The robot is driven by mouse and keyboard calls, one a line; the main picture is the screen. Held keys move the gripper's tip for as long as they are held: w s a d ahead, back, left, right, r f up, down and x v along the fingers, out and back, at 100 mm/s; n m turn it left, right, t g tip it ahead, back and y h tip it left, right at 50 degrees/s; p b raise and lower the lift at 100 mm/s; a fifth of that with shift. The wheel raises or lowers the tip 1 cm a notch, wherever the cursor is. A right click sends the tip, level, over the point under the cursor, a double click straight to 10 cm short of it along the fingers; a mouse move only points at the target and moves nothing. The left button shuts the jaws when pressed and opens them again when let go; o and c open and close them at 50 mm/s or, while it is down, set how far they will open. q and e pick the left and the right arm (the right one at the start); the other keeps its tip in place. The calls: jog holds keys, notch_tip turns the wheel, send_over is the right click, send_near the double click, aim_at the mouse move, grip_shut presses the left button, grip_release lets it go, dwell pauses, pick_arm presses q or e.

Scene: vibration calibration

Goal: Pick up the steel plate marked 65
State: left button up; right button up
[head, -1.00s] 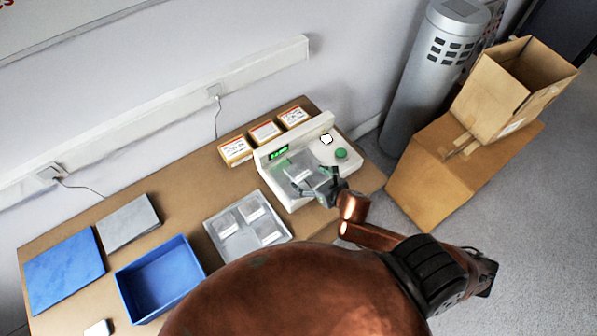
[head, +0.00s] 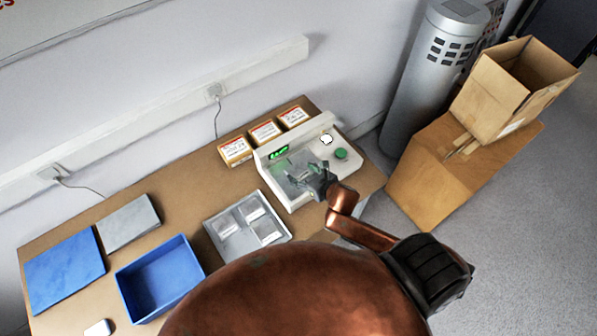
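My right gripper (head: 303,173) is over the platform of the white calibration device (head: 293,201), its fingers spread apart. I cannot make out anything held between them. The gripper hides much of the platform, so I cannot tell whether a plate lies under it. Small steel plates (head: 251,210) lie in the grey tray (head: 224,254) to the left of the device. Their markings are too small to read, so I cannot tell which is 65. My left gripper is not in view.
Labelled boxes (head: 235,151) stand behind the device. A blue bin (head: 160,278), a grey slab (head: 130,223) and a blue slab (head: 65,269) are on the left of the table. Cardboard boxes (head: 450,180) and a metal cylinder (head: 432,75) stand right of the table.

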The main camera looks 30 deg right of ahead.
jog(key=c, duration=1.1)
jog(key=shift+r, duration=0.1)
jog(key=shift+c, duration=0.3)
